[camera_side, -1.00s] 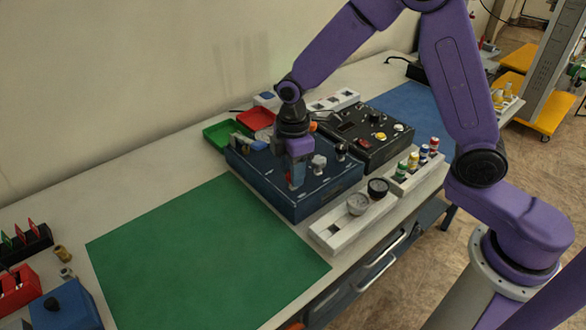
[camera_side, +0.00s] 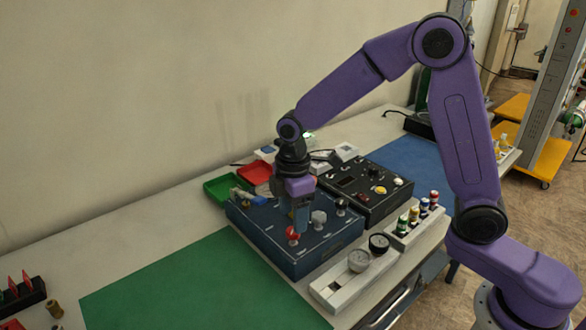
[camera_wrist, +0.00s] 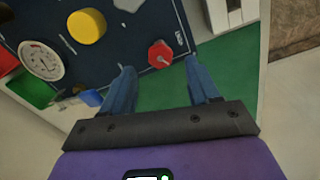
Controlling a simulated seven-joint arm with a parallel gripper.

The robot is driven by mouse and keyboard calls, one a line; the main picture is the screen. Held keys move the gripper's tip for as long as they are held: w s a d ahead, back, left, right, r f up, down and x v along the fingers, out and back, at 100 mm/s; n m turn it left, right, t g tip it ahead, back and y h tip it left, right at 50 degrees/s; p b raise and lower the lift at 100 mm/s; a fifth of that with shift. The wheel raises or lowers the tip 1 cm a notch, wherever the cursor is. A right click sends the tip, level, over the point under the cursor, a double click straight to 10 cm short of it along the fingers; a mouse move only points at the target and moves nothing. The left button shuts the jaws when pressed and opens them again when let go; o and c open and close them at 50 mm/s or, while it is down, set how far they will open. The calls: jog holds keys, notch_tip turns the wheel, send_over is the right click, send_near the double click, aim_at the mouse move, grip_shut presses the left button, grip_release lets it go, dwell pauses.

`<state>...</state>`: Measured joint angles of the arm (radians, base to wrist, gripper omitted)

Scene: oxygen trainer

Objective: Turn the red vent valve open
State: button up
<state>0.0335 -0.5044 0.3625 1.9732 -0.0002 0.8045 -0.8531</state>
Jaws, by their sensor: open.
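The red vent valve (camera_side: 292,233) is a small red knob near the front edge of the dark blue panel (camera_side: 325,240). In the wrist view the red knob (camera_wrist: 160,54) appears between and just beyond my two fingertips. My gripper (camera_side: 300,222) points down over the panel right beside the knob, open and empty. In the wrist view both blue fingers of my gripper (camera_wrist: 159,67) are apart, with green mat showing between them. I cannot tell whether a finger touches the knob.
A grey knob (camera_side: 318,217) and a black knob (camera_side: 341,205) stand close by on the panel. A yellow knob (camera_wrist: 87,25) and a round gauge (camera_wrist: 41,61) show in the wrist view. The green mat (camera_side: 190,285) is clear.

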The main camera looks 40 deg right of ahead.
notch_tip(320, 180, up, 14)
jog(key=shift+f, duration=0.25)
dwell(0.3)
jog(key=s+d+f+m, duration=0.1)
jog(key=s+d+f, duration=0.1)
jog(key=s, duration=0.7)
jog(key=s+d+f, duration=0.3)
jog(key=s+d, duration=0.1)
jog(key=s, duration=0.5)
jog(key=s+d+f+m, duration=0.1)
jog(key=s+d+f, duration=0.2)
jog(key=s, duration=0.6)
jog(key=shift+s+d+m, duration=0.2)
jog(key=shift+d+m, duration=0.1)
jog(key=shift+d, duration=0.05)
